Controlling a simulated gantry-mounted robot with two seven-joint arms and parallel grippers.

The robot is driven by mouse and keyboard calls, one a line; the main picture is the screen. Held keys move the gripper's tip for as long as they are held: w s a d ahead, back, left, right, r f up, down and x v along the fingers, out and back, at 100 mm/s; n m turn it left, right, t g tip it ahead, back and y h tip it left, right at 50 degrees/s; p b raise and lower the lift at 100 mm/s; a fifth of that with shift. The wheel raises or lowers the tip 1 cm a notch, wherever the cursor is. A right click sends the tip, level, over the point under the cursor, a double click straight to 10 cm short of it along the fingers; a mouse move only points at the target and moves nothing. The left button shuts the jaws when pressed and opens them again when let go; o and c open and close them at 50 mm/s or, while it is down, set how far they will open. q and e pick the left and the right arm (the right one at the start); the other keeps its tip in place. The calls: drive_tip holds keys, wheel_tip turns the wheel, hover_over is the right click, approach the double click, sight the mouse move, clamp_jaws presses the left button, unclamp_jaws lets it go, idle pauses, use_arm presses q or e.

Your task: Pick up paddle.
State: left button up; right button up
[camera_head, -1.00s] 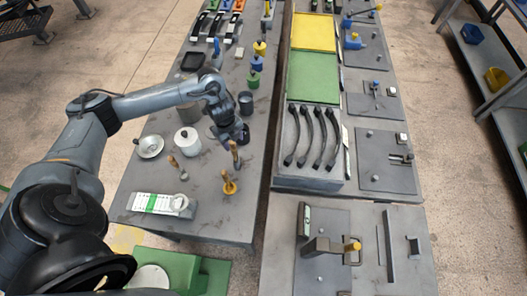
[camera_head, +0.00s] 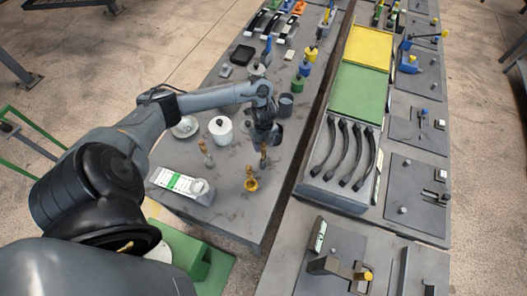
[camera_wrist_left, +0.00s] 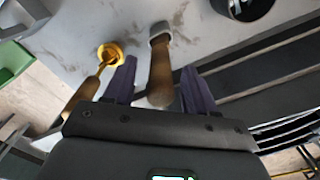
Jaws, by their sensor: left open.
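A wooden-handled tool with a small grey-white end (camera_head: 263,156) stands on the left table; I cannot tell for sure whether it is the paddle. In the left wrist view its brown handle (camera_wrist_left: 160,75) lies between the fingers of my left gripper (camera_wrist_left: 150,85). The fingers are open, with gaps on both sides of the handle. In the head view my left gripper (camera_head: 265,138) is just above and behind the handle and partly hides it. A second wooden-handled tool with a yellow cup-like end (camera_head: 250,182) stands close by, outside the fingers. My right gripper is not in view.
Another wooden-handled tool (camera_head: 208,153), a white lidded pot (camera_head: 221,129) and a dark cup (camera_head: 285,105) stand nearby. A white-and-green box (camera_head: 178,184) lies near the front edge. The table between the tools and its right edge is clear.

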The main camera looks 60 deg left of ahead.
use_arm(q)
drive_tip(key=shift+f, duration=0.85)
clamp_jaws()
